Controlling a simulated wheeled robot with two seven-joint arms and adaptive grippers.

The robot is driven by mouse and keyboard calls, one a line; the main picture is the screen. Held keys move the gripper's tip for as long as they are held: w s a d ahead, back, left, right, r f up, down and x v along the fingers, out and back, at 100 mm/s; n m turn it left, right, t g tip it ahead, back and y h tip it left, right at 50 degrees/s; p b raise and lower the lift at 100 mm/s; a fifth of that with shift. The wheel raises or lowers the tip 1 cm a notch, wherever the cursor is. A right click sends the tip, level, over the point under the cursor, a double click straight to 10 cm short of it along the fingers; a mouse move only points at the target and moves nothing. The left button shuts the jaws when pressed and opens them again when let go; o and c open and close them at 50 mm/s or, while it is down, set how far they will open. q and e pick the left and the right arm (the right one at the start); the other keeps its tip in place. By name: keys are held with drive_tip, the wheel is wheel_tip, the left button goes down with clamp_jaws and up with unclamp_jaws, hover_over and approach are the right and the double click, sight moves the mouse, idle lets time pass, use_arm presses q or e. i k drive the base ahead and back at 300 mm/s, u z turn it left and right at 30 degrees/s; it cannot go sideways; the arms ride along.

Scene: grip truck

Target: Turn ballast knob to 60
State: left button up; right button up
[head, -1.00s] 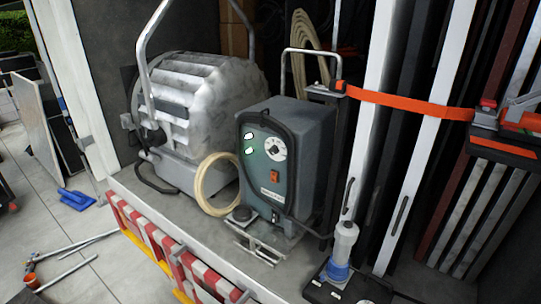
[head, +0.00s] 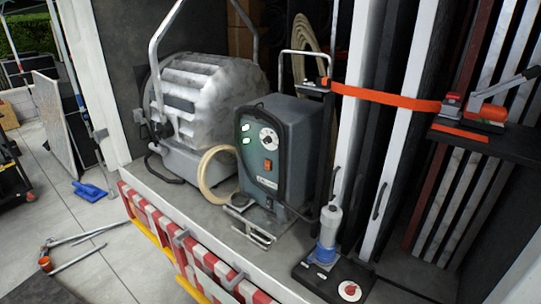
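The ballast box (head: 285,150) is a dark grey unit standing upright on the truck bed. Its front panel faces me and carries a round white ballast knob (head: 268,139) with a dark centre. The knob's scale marks are too small to read. Two lit pale green lamps (head: 245,134) sit left of the knob, and an orange switch (head: 267,165) sits below it. Neither of my grippers shows in the head view.
A large ribbed lamp housing (head: 205,95) stands left of the box, with a coiled cream cable (head: 207,175) between. A blue-and-clear bottle-like device (head: 328,235) stands front right. An orange strap (head: 385,98) crosses white uprights. A red-and-white barrier (head: 190,240) lines the bed's front edge.

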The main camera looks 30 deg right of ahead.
sight(267, 140)
drive_tip(key=z, duration=0.05)
drive_tip(key=k, duration=0.7)
drive_tip(key=u, duration=0.95)
drive_tip(key=i, duration=1.35)
drive_tip(key=z, duration=0.85)
drive_tip(key=i, duration=0.55)
drive_tip(key=z, duration=0.6)
